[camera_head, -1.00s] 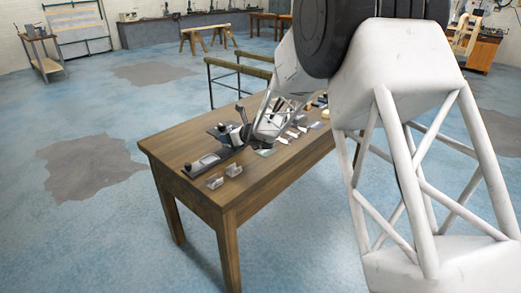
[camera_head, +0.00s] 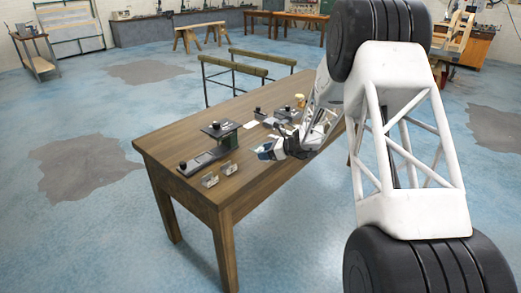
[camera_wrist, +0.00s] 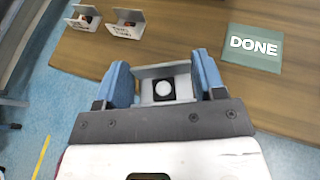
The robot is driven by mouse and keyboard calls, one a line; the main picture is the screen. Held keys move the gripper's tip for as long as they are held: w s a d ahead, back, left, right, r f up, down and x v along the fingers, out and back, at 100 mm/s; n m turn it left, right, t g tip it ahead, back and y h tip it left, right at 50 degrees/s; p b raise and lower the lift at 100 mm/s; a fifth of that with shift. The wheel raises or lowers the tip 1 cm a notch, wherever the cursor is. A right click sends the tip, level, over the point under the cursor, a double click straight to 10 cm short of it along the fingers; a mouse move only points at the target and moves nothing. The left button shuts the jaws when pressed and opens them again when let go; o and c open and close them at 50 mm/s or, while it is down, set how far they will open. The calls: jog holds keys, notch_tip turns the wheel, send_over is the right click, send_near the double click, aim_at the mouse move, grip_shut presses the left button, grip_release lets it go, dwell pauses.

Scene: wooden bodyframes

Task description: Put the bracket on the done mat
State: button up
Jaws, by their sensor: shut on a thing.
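My gripper (camera_wrist: 162,66) has its blue fingers shut on the bracket (camera_wrist: 150,72), a light grey bent piece with a pale round disc on a dark square at its middle. The fingers hold it from both sides, over the table near its edge. The done mat (camera_wrist: 254,48) is a flat green sheet with white DONE lettering. It lies bare on the table, up and right of the bracket in the wrist view, apart from it.
Two small labelled grey holders (camera_wrist: 127,23) (camera_wrist: 84,17) stand on the wooden table (camera_head: 190,135), up and left of my gripper in the wrist view. Dark fixtures with black knobs (camera_head: 207,155) stand behind them. Bare wood lies between the holders and the mat.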

jog(key=shift+d, duration=0.15)
jog(key=shift+w, duration=0.1)
send_over(260, 148)
jog(key=shift+f, duration=0.8)
dwell(0.3)
jog(key=shift+f, duration=1.75)
jog(key=shift+f, duration=0.15)
jog(key=o, duration=1)
